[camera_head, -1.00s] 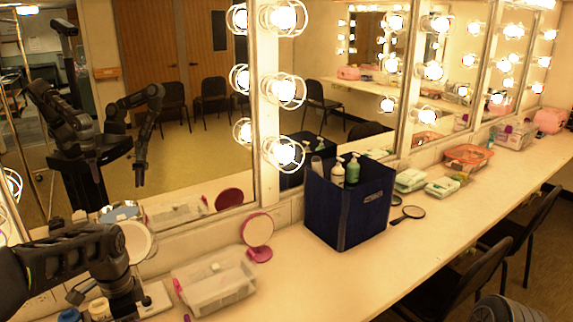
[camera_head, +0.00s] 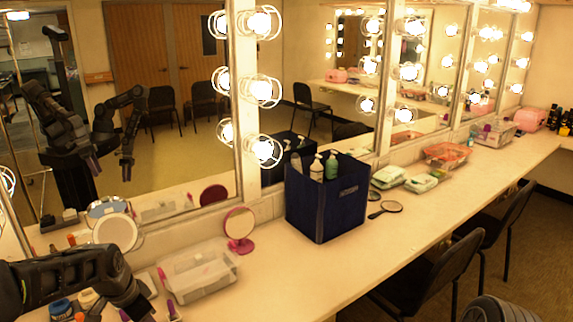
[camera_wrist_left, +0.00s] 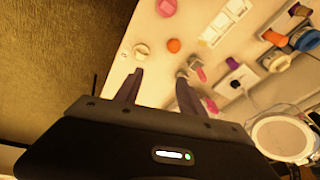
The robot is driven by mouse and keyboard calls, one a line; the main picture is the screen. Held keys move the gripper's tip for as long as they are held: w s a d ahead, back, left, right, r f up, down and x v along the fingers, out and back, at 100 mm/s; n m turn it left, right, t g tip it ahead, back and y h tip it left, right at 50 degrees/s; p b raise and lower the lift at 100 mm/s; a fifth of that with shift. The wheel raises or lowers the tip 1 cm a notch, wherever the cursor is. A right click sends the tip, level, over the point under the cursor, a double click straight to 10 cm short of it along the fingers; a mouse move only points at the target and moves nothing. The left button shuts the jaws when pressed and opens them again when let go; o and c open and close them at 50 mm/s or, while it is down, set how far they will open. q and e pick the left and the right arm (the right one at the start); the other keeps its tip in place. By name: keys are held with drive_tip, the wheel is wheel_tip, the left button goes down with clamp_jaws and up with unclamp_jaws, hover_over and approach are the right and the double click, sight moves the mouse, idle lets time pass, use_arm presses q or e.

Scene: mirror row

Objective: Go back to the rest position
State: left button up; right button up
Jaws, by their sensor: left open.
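My left arm comes in from the lower left of the head view. Its gripper (camera_head: 138,312) is low in the picture, beside the clear plastic tray (camera_head: 200,272), its tips near the bottom edge. In the left wrist view the two fingers (camera_wrist_left: 160,74) are apart with nothing between them. Beyond the fingertips the counter shows a white round item (camera_wrist_left: 141,50), an orange item (camera_wrist_left: 174,45) and a pink tube (camera_wrist_left: 200,74). My right gripper is not directly in view; the mirror shows a small, dark reflection of my arms.
A round white mirror (camera_head: 118,232), a pink mirror (camera_head: 240,225) and small jars (camera_head: 62,308) are near the left arm. A navy bin (camera_head: 325,200) with bottles stands farther right. A hand mirror (camera_head: 386,209) lies beyond it. Chairs (camera_head: 430,275) stand along the front edge.

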use_arm(q)
drive_tip(key=s+d+f+n+t+h+b, duration=0.1)
drive_tip(key=d+f+n+b, duration=0.15)
drive_tip(key=d+f, duration=0.6)
drive_tip(key=s+d+f+n+h+b, duration=0.15)
drive_tip(key=d+f+n, duration=0.35)
drive_tip(key=f, duration=0.6)
drive_tip(key=s+d+f+g+b, duration=0.1)
drive_tip(key=s+d+f+b, duration=0.1)
drive_tip(key=s+d+f, duration=0.2)
drive_tip(key=s+d+f+g+b, duration=0.1)
drive_tip(key=s+d+f+b, duration=0.1)
drive_tip(key=s+d+f, duration=0.3)
drive_tip(key=s+d+f+n+g+h+b, duration=0.1)
drive_tip(key=s+d+f+b, duration=0.1)
drive_tip(key=s+d+f, duration=0.3)
drive_tip(key=s+f, duration=0.4)
drive_tip(key=s, duration=0.5)
drive_tip(key=shift+s+f, duration=0.2)
drive_tip(key=shift+s, duration=0.2)
drive_tip(key=shift+c, duration=0.4)
